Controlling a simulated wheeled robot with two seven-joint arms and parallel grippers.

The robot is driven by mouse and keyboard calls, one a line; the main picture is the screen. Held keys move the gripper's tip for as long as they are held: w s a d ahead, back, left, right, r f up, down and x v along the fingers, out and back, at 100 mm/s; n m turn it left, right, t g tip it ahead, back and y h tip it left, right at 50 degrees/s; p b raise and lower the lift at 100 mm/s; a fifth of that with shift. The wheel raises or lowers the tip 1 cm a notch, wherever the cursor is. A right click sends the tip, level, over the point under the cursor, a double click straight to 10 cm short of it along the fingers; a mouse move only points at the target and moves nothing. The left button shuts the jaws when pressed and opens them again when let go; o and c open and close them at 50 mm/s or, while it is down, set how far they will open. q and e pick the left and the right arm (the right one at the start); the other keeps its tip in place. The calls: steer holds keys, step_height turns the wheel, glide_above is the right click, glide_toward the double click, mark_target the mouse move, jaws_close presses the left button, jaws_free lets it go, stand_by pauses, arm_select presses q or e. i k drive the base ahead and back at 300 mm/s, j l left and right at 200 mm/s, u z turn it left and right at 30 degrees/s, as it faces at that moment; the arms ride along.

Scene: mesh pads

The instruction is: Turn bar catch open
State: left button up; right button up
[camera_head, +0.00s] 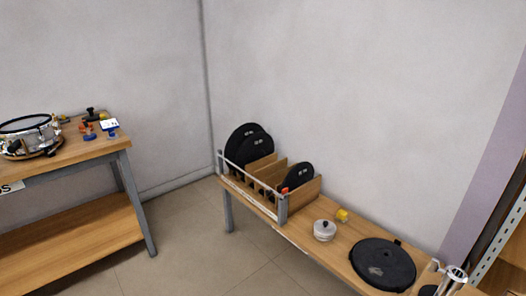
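A wooden rack (307,197) with several slots stands on the bench at the right. Black round pads (240,143) stand upright in its far slots, and a smaller black pad (299,175) stands near its right end. A pale bar (250,186) runs along the rack's front between two grey end posts. A small orange piece (285,190), which looks like the bar catch, sits at the top of the near post (283,208). It is too small to tell how it is turned. Neither of my grippers is in view.
The bench (318,256) also holds a white round pot-like object (325,230), a small yellow item (342,215), a large black disc (383,264) and a metal cylinder (453,280). At left, a workbench (75,152) carries a drum (30,134) and small tools. Open floor (195,255) lies between.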

mark_target(285, 191)
steer(key=i+j+z, duration=0.25)
steer(key=i+j, duration=0.2)
steer(key=i+j+z, duration=0.25)
steer(key=j, duration=0.35)
steer(key=i, duration=0.1)
